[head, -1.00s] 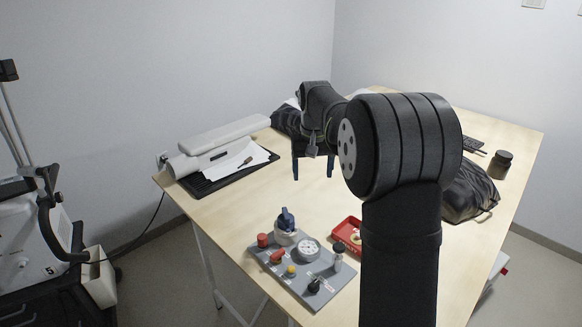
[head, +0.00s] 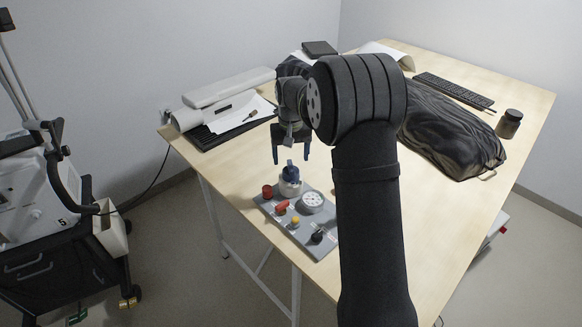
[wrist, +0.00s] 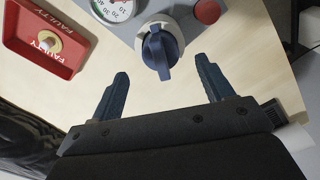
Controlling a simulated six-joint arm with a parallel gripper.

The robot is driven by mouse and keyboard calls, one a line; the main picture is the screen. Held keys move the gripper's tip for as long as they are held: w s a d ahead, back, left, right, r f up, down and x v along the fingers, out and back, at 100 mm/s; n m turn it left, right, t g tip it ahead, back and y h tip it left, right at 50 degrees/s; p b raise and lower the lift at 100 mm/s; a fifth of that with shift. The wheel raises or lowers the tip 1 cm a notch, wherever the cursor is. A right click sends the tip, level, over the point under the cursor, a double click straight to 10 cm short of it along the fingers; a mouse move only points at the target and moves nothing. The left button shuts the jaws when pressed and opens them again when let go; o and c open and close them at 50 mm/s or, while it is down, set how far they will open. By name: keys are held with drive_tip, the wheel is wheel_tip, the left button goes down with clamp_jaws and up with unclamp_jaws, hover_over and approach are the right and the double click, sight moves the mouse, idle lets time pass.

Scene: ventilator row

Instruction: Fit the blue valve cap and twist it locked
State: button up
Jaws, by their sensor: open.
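The blue valve cap (head: 291,171) sits on a pale round fitting (head: 290,188) at the back of the grey panel (head: 318,251). In the wrist view the cap (wrist: 158,52) shows its raised grip bar, with the pale fitting around its far side. I cannot tell whether it is locked. My gripper (head: 291,160) is open and empty, with its fingers pointing down near the cap in the head view. In the wrist view the fingers (wrist: 163,88) are spread to either side, with the cap beyond their tips and apart from them.
The panel also carries a gauge (head: 312,201), a red knob (head: 267,191) and several smaller controls. A red tray marked FAULTY (wrist: 50,38) holds a small part; my arm hides it in the head view. A dark bag (head: 450,135) lies on the right.

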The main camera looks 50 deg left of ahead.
sight(291, 166)
drive_tip(key=shift+f, duration=2.65)
drive_tip(key=c, duration=0.9)
drive_tip(key=shift+s+a+m, duration=0.15)
drive_tip(key=shift+s+m, duration=0.05)
drive_tip(key=shift+m, duration=0.55)
drive_tip(key=shift+s+a+m, duration=0.1)
drive_tip(key=shift+s+m, duration=0.05)
drive_tip(key=shift+m, duration=0.6)
drive_tip(key=shift+c, duration=0.2)
drive_tip(key=o, duration=1)
drive_tip(key=shift+c, duration=0.2)
drive_tip(key=shift+r, duration=3.55)
